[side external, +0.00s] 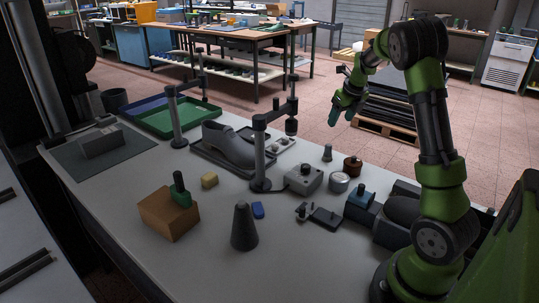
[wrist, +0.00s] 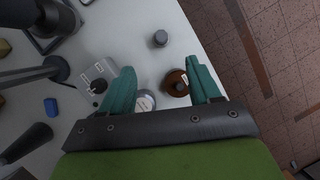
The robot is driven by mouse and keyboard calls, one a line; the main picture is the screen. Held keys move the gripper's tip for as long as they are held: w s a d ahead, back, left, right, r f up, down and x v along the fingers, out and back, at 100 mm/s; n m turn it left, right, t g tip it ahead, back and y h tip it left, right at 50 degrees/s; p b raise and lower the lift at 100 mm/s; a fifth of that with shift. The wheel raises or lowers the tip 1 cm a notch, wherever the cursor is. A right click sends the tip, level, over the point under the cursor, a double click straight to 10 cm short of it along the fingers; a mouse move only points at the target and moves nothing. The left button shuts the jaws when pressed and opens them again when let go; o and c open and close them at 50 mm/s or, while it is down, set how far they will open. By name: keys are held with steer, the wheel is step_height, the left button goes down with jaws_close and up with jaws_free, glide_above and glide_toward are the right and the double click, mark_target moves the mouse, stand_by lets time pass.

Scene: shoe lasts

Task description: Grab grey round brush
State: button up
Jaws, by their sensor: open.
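A small grey round upright piece (side external: 327,152), which looks most like the grey round brush, stands near the far edge of the table. It also shows in the wrist view (wrist: 160,38), beyond my fingertips; its bristles cannot be made out. My gripper (side external: 338,112) is raised above the table's far side, apart from everything. In the wrist view my gripper (wrist: 160,66) has its teal fingers wide apart with nothing held between them.
Near the grey piece are a brown round pot (side external: 352,166), a pale-topped round tin (side external: 339,182) and a grey box with a knob (side external: 303,178). A dark post clamp (side external: 260,150), a shoe (side external: 228,146), a dark cone (side external: 243,228) and a wooden block (side external: 167,215) stand leftward.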

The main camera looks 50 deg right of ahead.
mark_target(329, 145)
steer(key=shift+m, duration=0.9)
steer(key=x, duration=1.1)
steer(key=shift+w+f, duration=0.15)
steer(key=shift+f, duration=0.15)
steer(key=x, duration=0.5)
steer(key=shift+d+f, duration=0.1)
steer(key=shift+d, duration=0.05)
